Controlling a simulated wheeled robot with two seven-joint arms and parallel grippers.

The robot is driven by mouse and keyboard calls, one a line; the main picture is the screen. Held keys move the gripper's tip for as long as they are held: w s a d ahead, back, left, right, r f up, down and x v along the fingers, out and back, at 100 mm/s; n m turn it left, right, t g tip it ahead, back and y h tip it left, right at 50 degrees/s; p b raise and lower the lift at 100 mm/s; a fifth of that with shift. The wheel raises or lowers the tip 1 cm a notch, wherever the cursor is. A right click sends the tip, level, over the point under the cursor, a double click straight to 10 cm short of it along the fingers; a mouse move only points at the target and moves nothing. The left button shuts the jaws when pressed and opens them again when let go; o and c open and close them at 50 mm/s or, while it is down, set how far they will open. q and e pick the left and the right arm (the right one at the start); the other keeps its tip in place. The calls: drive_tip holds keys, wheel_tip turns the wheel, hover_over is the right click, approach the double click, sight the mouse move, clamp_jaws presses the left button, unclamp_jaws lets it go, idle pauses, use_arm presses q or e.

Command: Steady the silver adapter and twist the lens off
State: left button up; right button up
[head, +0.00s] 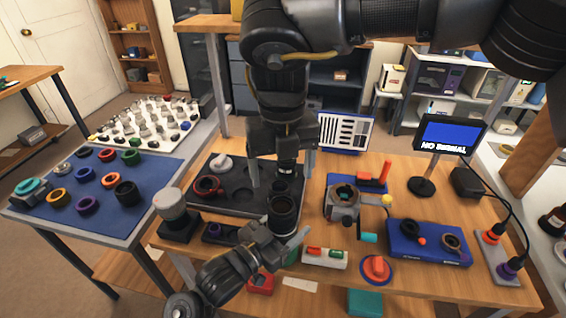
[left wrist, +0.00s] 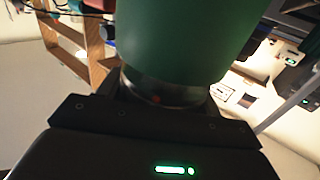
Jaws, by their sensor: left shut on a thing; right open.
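In the left wrist view, a silver ring (left wrist: 168,92), which looks like the adapter, sits between the jaws against a large green cylinder (left wrist: 185,40). A bit of green (head: 292,257) also shows below the gripper in the head view. My right gripper (head: 283,172) points down above the lens, open with its fingers spread. It appears to be apart from the lens.
A dark tray (head: 233,203) with a red-brown ring lies behind the lens. To the right are a grey mount (head: 343,203), a blue box (head: 428,242) and a monitor (head: 447,135). A blue mat (head: 105,180) with several rings lies on the left table.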

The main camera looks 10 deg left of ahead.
sight(282, 205)
wheel_tip(282, 205, down, 11)
drive_tip(key=shift+r, duration=0.1)
idle(0.3)
drive_tip(key=c, duration=1.3)
drive_tip(key=shift+n, duration=1.4)
drive_tip(key=shift+n, duration=1.2)
drive_tip(key=shift+n, duration=1.4)
